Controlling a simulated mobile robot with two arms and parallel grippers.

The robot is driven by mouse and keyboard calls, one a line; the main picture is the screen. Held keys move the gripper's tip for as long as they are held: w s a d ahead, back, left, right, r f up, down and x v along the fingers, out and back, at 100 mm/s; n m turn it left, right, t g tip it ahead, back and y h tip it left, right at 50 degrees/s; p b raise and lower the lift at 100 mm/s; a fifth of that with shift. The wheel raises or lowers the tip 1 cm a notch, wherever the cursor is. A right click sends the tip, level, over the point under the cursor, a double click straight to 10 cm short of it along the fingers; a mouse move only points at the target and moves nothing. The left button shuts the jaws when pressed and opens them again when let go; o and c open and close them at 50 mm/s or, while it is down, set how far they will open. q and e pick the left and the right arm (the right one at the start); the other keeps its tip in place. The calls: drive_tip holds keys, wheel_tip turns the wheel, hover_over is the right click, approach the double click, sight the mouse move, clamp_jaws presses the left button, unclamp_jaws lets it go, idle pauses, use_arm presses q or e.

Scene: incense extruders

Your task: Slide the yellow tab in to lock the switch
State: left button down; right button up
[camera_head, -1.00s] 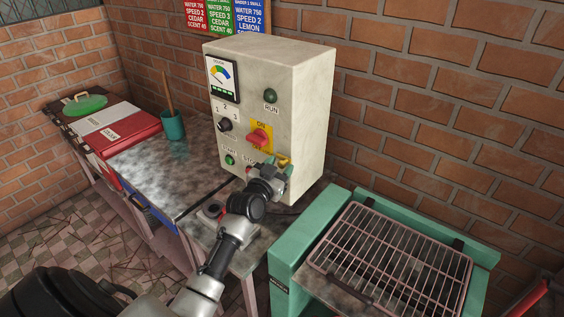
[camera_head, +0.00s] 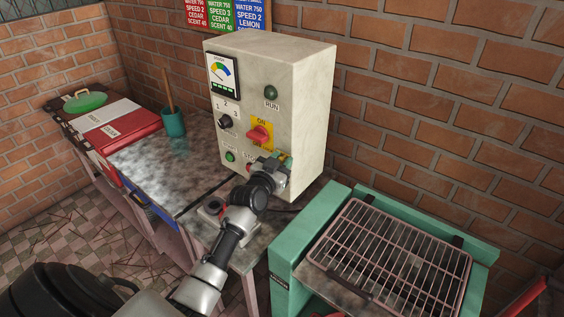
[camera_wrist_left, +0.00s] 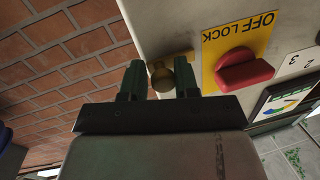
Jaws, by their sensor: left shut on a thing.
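In the left wrist view the red switch (camera_wrist_left: 243,72) and the plate marked OFF LOCK (camera_wrist_left: 225,45) show upside down. My left gripper (camera_head: 278,161) is at the box front, below and right of the switch. In the left wrist view its dark fingers (camera_wrist_left: 160,80) are closed around the dull yellow tab (camera_wrist_left: 161,76), beside the plate edge. The fingers partly hide the tab. My right gripper is not seen.
A green START button (camera_head: 230,157) is left of my gripper, with a dial (camera_head: 225,123) and gauge (camera_head: 221,76) above. A teal frame with a wire rack (camera_head: 395,260) stands at right. A teal cup (camera_head: 173,124) and red boxes (camera_head: 120,132) are on the left table.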

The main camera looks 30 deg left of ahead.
use_arm(q)
drive_tip(key=a, duration=0.1)
drive_tip(key=a+b, duration=0.1)
drive_tip(key=shift+a+r, duration=0.25)
drive_tip(key=shift+a, duration=0.05)
drive_tip(key=c, duration=1.2)
unclamp_jaws()
drive_tip(key=shift+o, duration=1.2)
drive_tip(key=shift+a+f, duration=0.1)
drive_tip(key=shift+a, duration=0.15)
drive_tip(key=shift+d+f, duration=0.1)
